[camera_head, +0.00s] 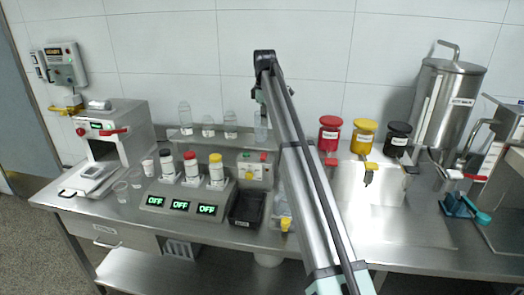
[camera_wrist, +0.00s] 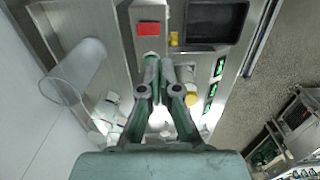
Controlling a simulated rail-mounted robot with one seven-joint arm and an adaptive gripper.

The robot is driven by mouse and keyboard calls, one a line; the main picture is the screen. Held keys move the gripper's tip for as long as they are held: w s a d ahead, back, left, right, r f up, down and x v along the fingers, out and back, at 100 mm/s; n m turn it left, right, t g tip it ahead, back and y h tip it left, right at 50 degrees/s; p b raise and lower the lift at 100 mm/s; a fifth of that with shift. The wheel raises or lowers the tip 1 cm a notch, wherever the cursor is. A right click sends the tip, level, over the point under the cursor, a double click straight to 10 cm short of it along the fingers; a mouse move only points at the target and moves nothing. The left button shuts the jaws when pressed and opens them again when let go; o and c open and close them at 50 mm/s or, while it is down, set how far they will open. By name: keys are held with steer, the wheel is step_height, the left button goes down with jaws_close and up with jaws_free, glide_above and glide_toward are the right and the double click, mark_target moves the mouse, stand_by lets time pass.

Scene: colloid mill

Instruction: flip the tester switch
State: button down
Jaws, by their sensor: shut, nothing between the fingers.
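A small grey box (camera_head: 256,169) with red and green parts on top and a yellow part on its front stands right of the three-display unit (camera_head: 183,206). I cannot tell for certain which device is the tester. In the wrist view, a red rectangular part (camera_wrist: 150,28) and a small yellow part (camera_wrist: 174,40) show just beyond my gripper (camera_wrist: 160,64). My gripper is shut and empty, fingertips close together; contact with the box cannot be told. The three displays read OFF.
A black tray (camera_head: 246,209) sits beside the small box; it also shows in the wrist view (camera_wrist: 216,22). Capped bottles stand on the display unit. Clear bottles (camera_head: 185,117) stand on the back shelf. A sink and red, yellow and black containers are to the right.

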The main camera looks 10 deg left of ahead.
mark_target(264, 158)
steer(key=shift+f, duration=0.15)
step_height(264, 158, down, 14)
steer(key=p, duration=0.4)
stand_by(0.4)
